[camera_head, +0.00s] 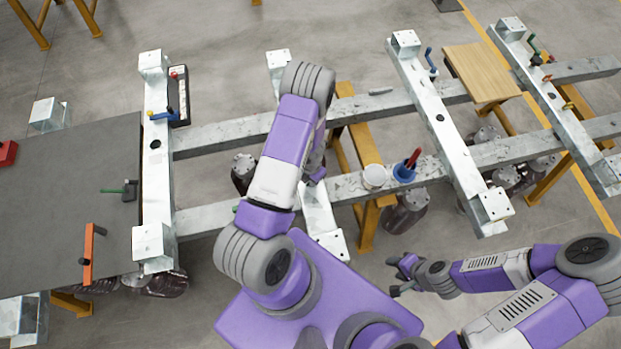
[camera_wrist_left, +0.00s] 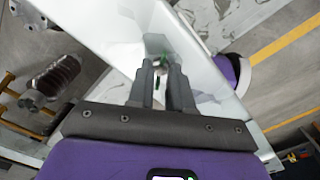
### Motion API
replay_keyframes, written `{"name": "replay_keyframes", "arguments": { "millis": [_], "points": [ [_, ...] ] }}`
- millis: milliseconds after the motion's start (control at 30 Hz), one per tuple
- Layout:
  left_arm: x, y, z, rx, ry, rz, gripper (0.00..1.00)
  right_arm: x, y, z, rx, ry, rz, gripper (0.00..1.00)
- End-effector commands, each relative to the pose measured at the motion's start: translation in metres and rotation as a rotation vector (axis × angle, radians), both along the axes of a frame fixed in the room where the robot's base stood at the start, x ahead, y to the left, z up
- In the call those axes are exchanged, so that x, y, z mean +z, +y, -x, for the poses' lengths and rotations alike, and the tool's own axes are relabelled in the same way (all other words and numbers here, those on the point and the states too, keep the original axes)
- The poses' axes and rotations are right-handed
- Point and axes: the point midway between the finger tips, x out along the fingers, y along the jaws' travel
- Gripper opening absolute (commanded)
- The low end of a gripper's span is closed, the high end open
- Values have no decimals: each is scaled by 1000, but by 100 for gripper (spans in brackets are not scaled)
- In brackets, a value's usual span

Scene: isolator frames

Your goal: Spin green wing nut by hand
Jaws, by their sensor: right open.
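My left gripper (camera_wrist_left: 159,75) points at a pale steel beam (camera_wrist_left: 205,75) in the left wrist view. Its two fingers stand close together, one on each side of a small grey stud with green bits, which looks like the green wing nut (camera_wrist_left: 163,58). The fingers hide most of it, and I cannot tell whether they touch it. In the head view my left gripper (camera_head: 315,177) is over the middle crossbeam (camera_head: 317,210), largely hidden by its own arm; the wing nut is not clear there. My right gripper (camera_head: 401,274) is open and empty, low at the right.
A dark plate (camera_head: 60,200) with an orange bar (camera_head: 91,255) lies left. A wooden board (camera_head: 481,72) is at the upper right.

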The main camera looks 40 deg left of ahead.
Motion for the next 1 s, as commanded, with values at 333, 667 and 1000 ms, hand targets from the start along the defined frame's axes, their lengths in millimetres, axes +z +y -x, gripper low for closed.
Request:
{"name": "replay_keyframes", "arguments": {
  "millis": [333, 667, 1000],
  "points": [
    [0, 0, 0, -1, 1, 1, 46, 0, 0, 0, 0, 0, 0, 45],
    [25, -1, -1, -5, -1, -2, 46, 16, 0, 0, 0, 0, 0, 45],
    [72, -1, 0, -3, 1, 0, 46, 41, 0, 0, 0, 0, 0, 45]
  ]
}}
